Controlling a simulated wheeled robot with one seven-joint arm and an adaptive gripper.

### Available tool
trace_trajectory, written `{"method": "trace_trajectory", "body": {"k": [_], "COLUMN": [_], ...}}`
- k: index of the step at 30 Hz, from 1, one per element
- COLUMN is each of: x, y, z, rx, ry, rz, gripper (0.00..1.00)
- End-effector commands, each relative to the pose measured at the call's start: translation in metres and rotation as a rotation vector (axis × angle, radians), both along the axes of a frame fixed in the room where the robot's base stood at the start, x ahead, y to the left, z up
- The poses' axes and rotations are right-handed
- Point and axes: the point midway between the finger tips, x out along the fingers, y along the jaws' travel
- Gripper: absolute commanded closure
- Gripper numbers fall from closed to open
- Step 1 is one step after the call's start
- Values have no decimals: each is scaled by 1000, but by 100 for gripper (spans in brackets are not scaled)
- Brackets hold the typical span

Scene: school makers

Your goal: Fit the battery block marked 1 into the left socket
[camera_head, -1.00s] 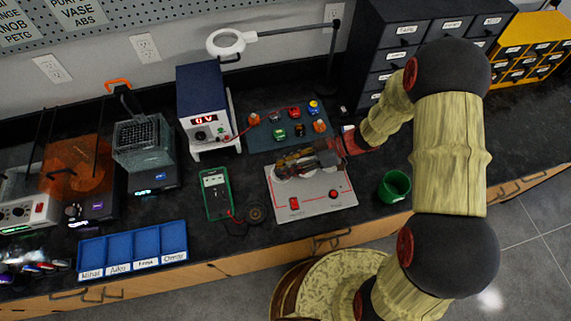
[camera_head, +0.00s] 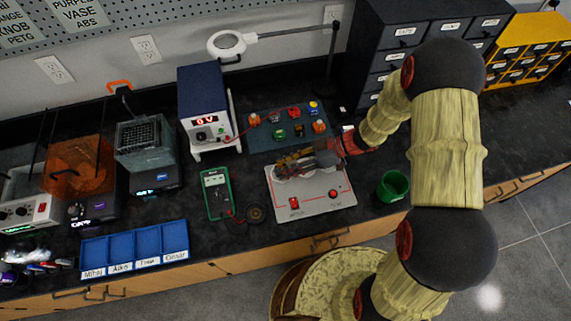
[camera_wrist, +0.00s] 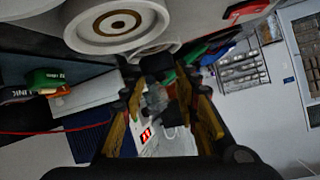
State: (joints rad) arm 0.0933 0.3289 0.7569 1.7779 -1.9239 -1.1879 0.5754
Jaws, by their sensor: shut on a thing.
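A pale grey board (camera_head: 318,203) with red switches lies on the bench. My gripper (camera_head: 290,164) is low over its back edge and hides the sockets there, so I cannot tell left from right. In the wrist view my gripper (camera_wrist: 165,100) has its fingers closed around a small grey thing, apparently the battery block (camera_wrist: 155,98). Its mark cannot be read, and I cannot tell whether it touches a socket. A round white part with a brass-coloured ring (camera_wrist: 116,22) shows close by at the top of the wrist view.
A green multimeter (camera_head: 216,193) lies left of the board and a green cup (camera_head: 393,187) stands to its right. Behind are a blue-grey mat (camera_head: 262,143) with several small coloured parts and a power supply (camera_head: 203,105). Blue trays (camera_head: 135,246) lie at the front left.

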Motion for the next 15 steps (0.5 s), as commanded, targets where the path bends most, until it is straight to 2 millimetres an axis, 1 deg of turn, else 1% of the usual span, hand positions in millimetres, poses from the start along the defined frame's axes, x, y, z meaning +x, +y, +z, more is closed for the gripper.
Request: {"method": "trace_trajectory", "body": {"k": [15], "x": [0], "y": [0], "z": [-6], "rx": [0], "ry": [0], "rz": [0], "gripper": [96]}}
